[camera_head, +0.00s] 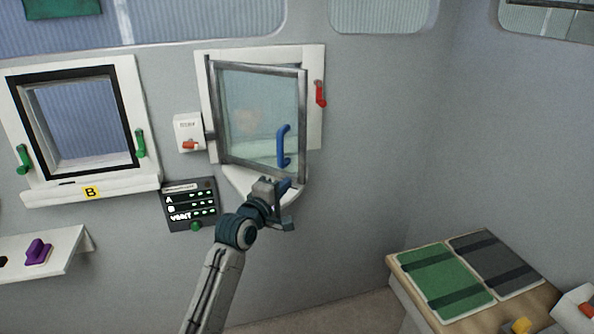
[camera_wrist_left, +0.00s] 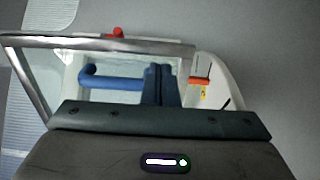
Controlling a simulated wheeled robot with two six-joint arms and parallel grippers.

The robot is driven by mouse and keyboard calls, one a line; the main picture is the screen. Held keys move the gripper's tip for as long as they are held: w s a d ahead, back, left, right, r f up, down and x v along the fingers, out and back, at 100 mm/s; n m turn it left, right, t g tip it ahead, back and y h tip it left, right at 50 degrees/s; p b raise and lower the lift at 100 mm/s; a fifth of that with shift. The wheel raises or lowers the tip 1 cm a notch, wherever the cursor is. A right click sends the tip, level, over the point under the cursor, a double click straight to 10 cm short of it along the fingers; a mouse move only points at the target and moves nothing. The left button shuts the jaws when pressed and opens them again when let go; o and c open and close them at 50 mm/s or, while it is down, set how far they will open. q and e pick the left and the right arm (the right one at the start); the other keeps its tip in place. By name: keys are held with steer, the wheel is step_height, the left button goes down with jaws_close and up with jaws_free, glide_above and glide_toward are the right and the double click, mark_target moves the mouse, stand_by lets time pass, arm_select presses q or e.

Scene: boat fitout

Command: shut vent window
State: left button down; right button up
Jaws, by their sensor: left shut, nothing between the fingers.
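The vent window (camera_head: 250,110) is a glass pane in a grey metal frame. It stands ajar, hinged at its left side, with its right edge swung out from the white surround (camera_head: 315,60). A blue handle (camera_head: 282,147) is on the pane's lower right; it also shows in the left wrist view (camera_wrist_left: 112,82). A red latch (camera_head: 320,93) is on the surround's right side. My left gripper (camera_head: 284,187) is shut and empty, just below the blue handle. In the left wrist view its fingers (camera_wrist_left: 160,84) overlap the handle's right end; I cannot tell whether they touch. My right gripper is not in view.
Window B (camera_head: 80,120) with green latches (camera_head: 140,143) is on the left. A white box with an orange lever (camera_head: 189,132) and a dark A/B/VENT panel (camera_head: 189,205) are beside the vent. A bench with green (camera_head: 442,281) and grey pads stands lower right.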

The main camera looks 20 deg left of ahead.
mark_target(302, 168)
arm_select(q)
steer(key=w+p, duration=0.1)
steer(key=w, duration=0.2)
steer(key=w+d, duration=0.1)
steer(key=w, duration=0.2)
steer(key=shift+w+d+p, duration=0.15)
steer(key=shift+w+p, duration=0.2)
steer(key=shift+w, duration=0.05)
